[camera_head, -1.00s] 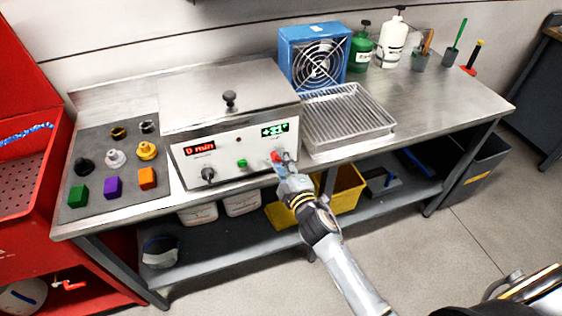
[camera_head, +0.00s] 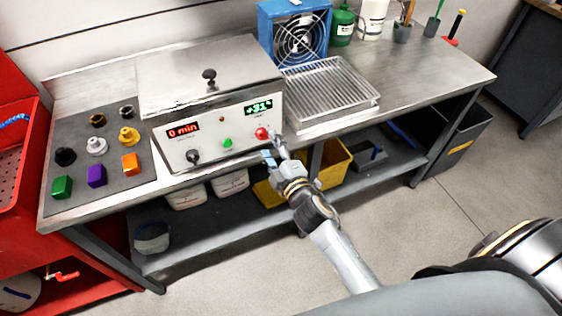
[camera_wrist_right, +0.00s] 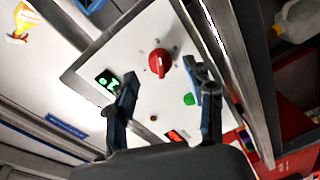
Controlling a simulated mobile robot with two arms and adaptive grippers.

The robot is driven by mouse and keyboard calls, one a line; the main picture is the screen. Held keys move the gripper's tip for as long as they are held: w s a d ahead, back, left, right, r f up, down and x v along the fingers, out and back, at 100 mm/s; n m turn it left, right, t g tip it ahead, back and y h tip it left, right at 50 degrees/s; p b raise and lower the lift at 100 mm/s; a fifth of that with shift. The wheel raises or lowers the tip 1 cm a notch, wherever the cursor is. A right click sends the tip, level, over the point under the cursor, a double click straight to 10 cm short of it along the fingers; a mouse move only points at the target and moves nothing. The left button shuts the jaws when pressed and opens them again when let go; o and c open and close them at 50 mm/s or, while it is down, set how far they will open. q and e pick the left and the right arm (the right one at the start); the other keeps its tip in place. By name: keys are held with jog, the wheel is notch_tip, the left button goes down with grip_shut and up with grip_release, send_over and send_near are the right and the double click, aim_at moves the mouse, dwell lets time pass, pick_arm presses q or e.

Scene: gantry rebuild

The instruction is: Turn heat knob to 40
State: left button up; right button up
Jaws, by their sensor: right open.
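The heat knob (camera_head: 262,133) is red and sits at the right end of the white front panel of a steel box (camera_head: 212,78) on the bench. The green display (camera_head: 258,109) above it reads about +31°. In the right wrist view the red knob (camera_wrist_right: 160,62) stands ahead of the fingertips, with its grip ridge across it. My right gripper (camera_head: 272,148) is open just in front of and below the knob, apart from it. My left gripper is not in view.
A red display (camera_head: 183,130) reads 0 min, with a black knob (camera_head: 193,156) below it and a green button (camera_head: 227,143) beside it. A wire rack (camera_head: 328,90) stands to the right. A mat (camera_head: 83,130) with several coloured pieces lies to the left.

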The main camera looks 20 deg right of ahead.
jog(key=s, duration=0.8)
jog(key=shift+s+d+r, duration=0.25)
jog(key=shift+s, duration=0.05)
jog(key=s+f+m+g, duration=0.2)
jog(key=s+f+g, duration=0.15)
jog(key=f, duration=0.75)
jog(key=s+f+m+g, duration=0.2)
jog(key=s+f, duration=0.2)
jog(key=f, duration=0.7)
jog(key=s+f+m+g, duration=0.2)
jog(key=s+f+g, duration=0.1)
jog(key=f, duration=0.8)
jog(key=s+d+f+m+g, duration=0.1)
jog(key=s+f+m+g, duration=0.1)
jog(key=s+f, duration=0.3)
jog(key=s+d+f+m+g, duration=0.2)
jog(key=s+f, duration=0.4)
jog(key=s, duration=0.8)
jog(key=s+d+f+m+g+h, duration=0.1)
jog(key=s+f+g, duration=0.3)
jog(key=s, duration=0.5)
notch_tip(320, 180, down, 2)
jog(key=shift+s+d+f+m, duration=0.2)
jog(key=shift+d+f+m, duration=0.05)
jog(key=shift+d+m, duration=0.5)
